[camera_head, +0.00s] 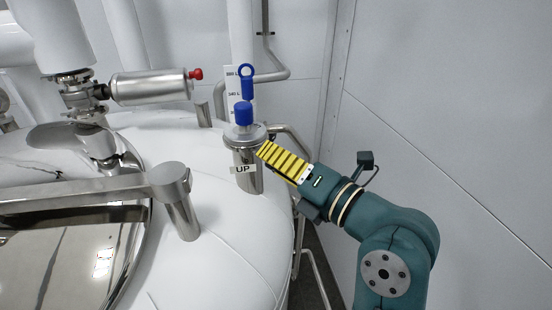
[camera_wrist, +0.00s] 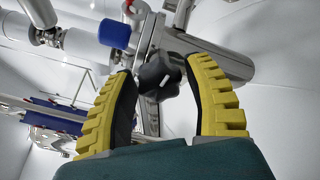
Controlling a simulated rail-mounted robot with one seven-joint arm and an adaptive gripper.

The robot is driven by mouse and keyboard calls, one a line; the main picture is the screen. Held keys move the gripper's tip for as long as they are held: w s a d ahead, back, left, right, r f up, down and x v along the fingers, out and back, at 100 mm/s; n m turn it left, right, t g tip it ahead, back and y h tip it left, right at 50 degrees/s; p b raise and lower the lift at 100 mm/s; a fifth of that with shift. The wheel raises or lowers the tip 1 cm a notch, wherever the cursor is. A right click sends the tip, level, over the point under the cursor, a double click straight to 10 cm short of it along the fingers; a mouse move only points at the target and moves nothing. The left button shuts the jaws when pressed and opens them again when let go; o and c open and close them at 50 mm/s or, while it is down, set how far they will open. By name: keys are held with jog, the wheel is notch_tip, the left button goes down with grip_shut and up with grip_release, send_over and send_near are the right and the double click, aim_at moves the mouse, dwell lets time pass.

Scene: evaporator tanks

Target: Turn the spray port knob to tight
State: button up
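The spray port is a steel cylinder (camera_head: 246,172) with an "UP" label, standing on the white tank; a blue cap (camera_head: 243,113) is on top. A black lobed knob (camera_wrist: 156,78) with a white mark shows in the wrist view. The knob is hidden in the head view. My gripper (camera_head: 263,152) has yellow ribbed fingers and reaches the port from the right. In the wrist view my gripper (camera_wrist: 159,66) is open, with the knob between its fingertips and a small gap visible on each side.
A steel handle bar (camera_head: 110,188) and a shiny round hatch (camera_head: 65,245) are to the left on the tank. A steel valve actuator (camera_head: 150,87) with a red tip is at the upper left. Bent steel pipes (camera_head: 285,73) run behind the port. The wall (camera_head: 450,110) is at the right.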

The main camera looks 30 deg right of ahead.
jog(key=c, duration=0.7)
